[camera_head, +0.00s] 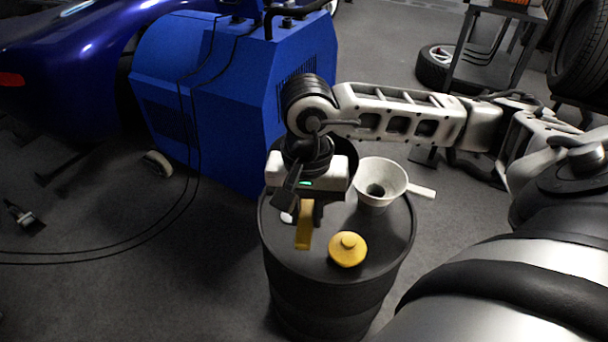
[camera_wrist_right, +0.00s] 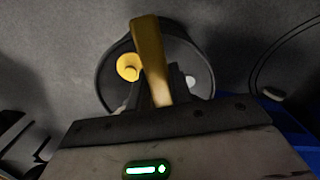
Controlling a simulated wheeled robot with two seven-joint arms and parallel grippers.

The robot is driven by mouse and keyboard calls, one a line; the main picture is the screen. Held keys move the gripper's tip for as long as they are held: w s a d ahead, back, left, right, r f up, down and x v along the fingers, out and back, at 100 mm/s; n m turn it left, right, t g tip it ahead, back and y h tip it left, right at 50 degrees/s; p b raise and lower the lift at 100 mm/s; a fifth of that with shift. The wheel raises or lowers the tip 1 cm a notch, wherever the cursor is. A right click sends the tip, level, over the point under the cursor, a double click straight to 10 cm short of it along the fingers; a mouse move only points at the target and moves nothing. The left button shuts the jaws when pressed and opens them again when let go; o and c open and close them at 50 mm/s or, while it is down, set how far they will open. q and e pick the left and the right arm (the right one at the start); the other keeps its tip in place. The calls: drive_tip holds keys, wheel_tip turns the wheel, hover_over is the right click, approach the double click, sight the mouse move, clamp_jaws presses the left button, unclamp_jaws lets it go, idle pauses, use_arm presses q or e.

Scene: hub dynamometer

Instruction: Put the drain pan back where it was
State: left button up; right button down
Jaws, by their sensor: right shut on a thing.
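My right gripper (camera_head: 297,201) is over the black drum, pointing down, shut on a flat ochre bar (camera_head: 304,230). In the right wrist view the bar (camera_wrist_right: 150,55) rises from between the fingers (camera_wrist_right: 161,95) across the drum top. A dark round-rimmed thing (camera_head: 346,153) stands behind the gripper at the drum's back and is mostly hidden. I cannot tell whether it is the drain pan, or whether the bar belongs to a pan. No other pan shows clearly. My left gripper is not in view.
The black drum (camera_head: 284,256) carries a white funnel (camera_head: 381,178) at right, a yellow knobbed lid (camera_head: 348,249) in front and a small white thing (camera_head: 287,216) at left. A blue machine (camera_head: 215,95) stands behind left. Cables (camera_head: 150,230) cross the floor at left.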

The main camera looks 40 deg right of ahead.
drive_tip(key=s+d+f+m+b, duration=0.1)
drive_tip(key=s+d+f+m, duration=0.1)
drive_tip(key=s+m, duration=0.1)
drive_tip(key=shift+m, duration=0.7)
drive_tip(key=w+a+f, duration=0.1)
drive_tip(key=w+f, duration=0.2)
drive_tip(key=w, duration=0.1)
drive_tip(key=w+a+f, duration=0.1)
drive_tip(key=w+f, duration=0.2)
drive_tip(key=w, duration=0.1)
drive_tip(key=w+a+f+b, duration=0.1)
drive_tip(key=w+f, duration=0.2)
drive_tip(key=w, duration=0.1)
drive_tip(key=shift+a+f, duration=0.2)
drive_tip(key=shift+a, duration=0.1)
drive_tip(key=shift+w+f, duration=0.25)
drive_tip(key=shift+f, duration=0.15)
wheel_tip(320, 180, down, 3)
drive_tip(key=shift+w+a+f+b, duration=0.1)
drive_tip(key=shift+b, duration=0.2)
drive_tip(key=shift+f, duration=0.1)
drive_tip(key=c, duration=1.3)
unclamp_jaws()
drive_tip(key=shift+o, duration=0.2)
